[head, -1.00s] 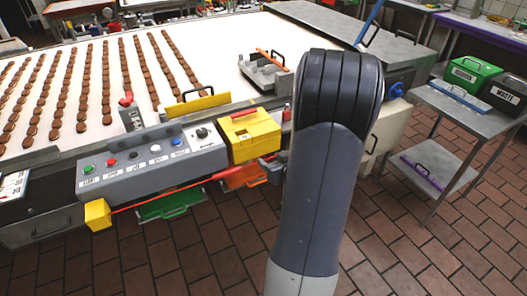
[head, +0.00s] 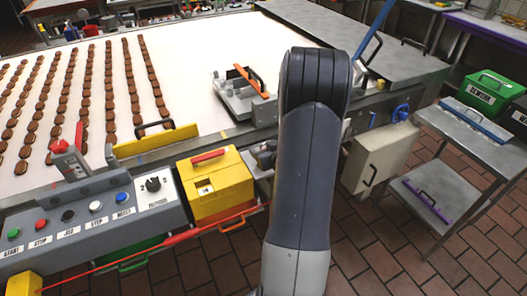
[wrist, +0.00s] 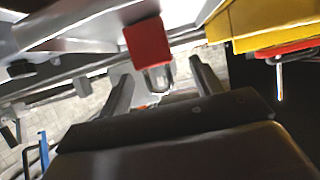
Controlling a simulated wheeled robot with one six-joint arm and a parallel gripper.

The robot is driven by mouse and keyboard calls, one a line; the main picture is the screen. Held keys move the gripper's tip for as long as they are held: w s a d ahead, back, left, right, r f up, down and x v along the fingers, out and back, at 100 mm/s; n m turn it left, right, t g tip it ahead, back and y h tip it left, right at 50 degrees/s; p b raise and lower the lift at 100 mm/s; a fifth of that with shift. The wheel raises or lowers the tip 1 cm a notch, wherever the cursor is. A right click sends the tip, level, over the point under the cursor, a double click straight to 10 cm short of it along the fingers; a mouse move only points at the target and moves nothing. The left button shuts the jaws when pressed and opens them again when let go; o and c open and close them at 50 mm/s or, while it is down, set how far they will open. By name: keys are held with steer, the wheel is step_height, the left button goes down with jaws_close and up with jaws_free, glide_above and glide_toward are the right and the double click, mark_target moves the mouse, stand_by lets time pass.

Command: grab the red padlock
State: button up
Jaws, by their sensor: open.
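The red padlock (wrist: 147,42) is in the upper middle of the wrist view, with its metal shackle pointing down in the picture. My gripper (wrist: 163,84) is open, its dark fingers on either side of the shackle's end in the picture. I cannot tell how deep the padlock sits between them. No hold on it shows. In the head view my arm covers the middle, and I cannot make out the padlock there.
A yellow box (head: 216,187) and a grey control panel (head: 83,215) front the white conveyor (head: 205,62) with rows of brown biscuits. A beige cabinet (head: 375,160) and a metal side table (head: 470,125) stand right. Brick floor is clear at lower right.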

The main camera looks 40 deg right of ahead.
steer(key=shift+x, duration=1.45)
steer(key=shift+c, duration=0.5)
steer(key=c, duration=1)
steer(key=shift+r, duration=0.1)
